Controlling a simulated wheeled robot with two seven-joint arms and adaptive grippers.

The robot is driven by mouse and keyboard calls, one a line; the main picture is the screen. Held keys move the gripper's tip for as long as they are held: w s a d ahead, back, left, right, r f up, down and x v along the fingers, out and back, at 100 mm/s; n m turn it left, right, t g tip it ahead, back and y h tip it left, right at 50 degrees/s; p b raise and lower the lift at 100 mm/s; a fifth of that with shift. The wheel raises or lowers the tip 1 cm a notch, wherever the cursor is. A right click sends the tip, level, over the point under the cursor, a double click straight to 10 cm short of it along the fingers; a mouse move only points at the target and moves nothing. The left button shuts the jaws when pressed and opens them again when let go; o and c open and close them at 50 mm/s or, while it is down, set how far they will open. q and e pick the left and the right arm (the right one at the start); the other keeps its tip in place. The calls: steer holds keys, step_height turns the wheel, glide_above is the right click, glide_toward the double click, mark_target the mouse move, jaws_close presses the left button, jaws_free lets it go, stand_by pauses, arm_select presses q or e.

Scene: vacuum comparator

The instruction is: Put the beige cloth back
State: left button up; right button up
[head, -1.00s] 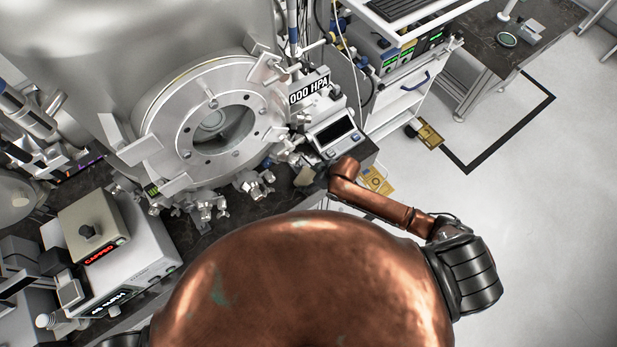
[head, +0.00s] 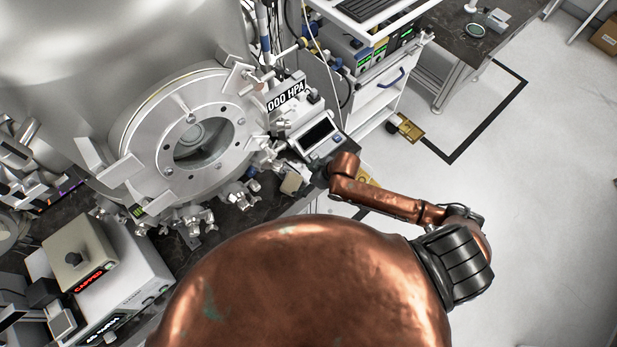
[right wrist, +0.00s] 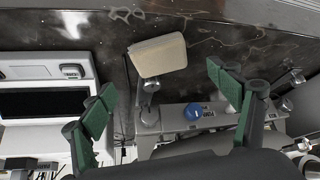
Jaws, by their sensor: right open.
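The beige cloth (head: 291,183) is a small folded pad near the front edge of the dark bench, below the grey display box. In the right wrist view the cloth (right wrist: 158,54) lies ahead of the fingertips and between their lines, with a metal fitting just below it. Whether it touches that fitting I cannot tell. My right gripper (right wrist: 165,97) is open, with green finger pads and nothing between them. In the head view the right gripper (head: 321,174) is small and dark, just right of the cloth. My left gripper is not in view.
The round chamber flange (head: 182,135) with its clamps stands left of the cloth. The display box (head: 316,134) stands close behind my right gripper. A blue knob (right wrist: 193,111) sits on a metal panel below the cloth.

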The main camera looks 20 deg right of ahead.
steer(key=shift+v, duration=2.2)
